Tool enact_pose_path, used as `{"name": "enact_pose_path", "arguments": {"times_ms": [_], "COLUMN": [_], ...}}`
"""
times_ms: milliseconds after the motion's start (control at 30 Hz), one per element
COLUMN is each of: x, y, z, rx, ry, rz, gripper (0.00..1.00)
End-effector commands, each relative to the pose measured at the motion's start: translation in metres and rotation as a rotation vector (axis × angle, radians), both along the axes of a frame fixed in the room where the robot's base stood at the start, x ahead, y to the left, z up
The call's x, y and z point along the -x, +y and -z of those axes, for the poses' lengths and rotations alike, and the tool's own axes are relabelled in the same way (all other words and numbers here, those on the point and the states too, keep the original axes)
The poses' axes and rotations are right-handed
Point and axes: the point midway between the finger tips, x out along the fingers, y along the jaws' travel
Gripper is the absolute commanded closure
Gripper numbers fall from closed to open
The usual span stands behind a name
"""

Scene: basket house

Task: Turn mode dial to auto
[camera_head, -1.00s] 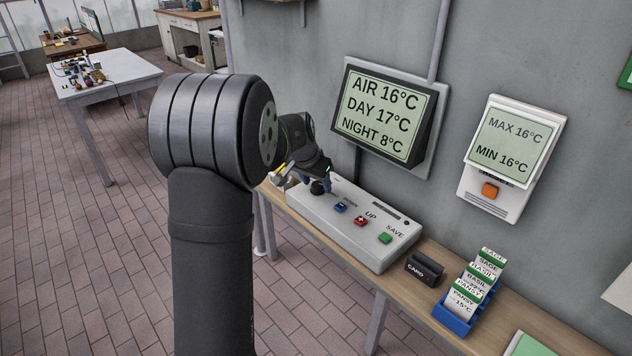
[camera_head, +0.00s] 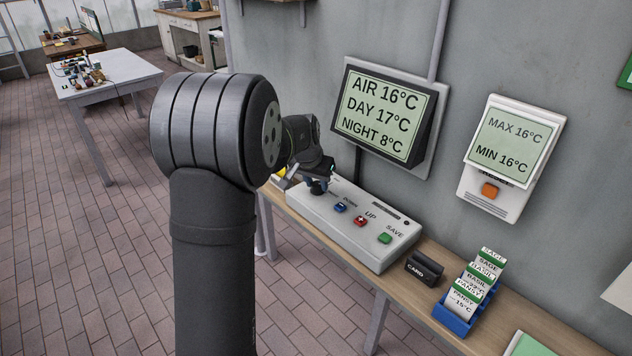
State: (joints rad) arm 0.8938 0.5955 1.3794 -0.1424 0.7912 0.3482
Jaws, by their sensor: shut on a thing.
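The mode dial (camera_head: 317,188) is a small dark knob at the left end of a white control box (camera_head: 368,246). My gripper (camera_head: 316,183) is at the dial from above and is shut on it. The fingers and my arm cover most of the dial and its labels, so its setting cannot be read. Beside it on the box are a blue DOWN button (camera_head: 340,207), a red UP button (camera_head: 361,221) and a green SAVE button (camera_head: 385,238).
A wall display (camera_head: 383,112) reads AIR 16°C, DAY 17°C, NIGHT 8°C. A max-min unit (camera_head: 507,150) hangs to its right. A black card holder (camera_head: 424,268) and a blue tray (camera_head: 466,306) of plant cards stand right of the box on the wooden bench (camera_head: 405,296).

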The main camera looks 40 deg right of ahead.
Motion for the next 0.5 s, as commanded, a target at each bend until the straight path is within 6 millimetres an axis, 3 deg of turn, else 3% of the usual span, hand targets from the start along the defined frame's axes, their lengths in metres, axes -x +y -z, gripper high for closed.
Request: {"name": "enact_pose_path", "arguments": {"times_ms": [500], "x": [0.0042], "y": [-0.0030], "z": [0.0004], "rx": [-0.002], "ry": [-0.002], "rz": [-0.468], "gripper": [0.91]}}
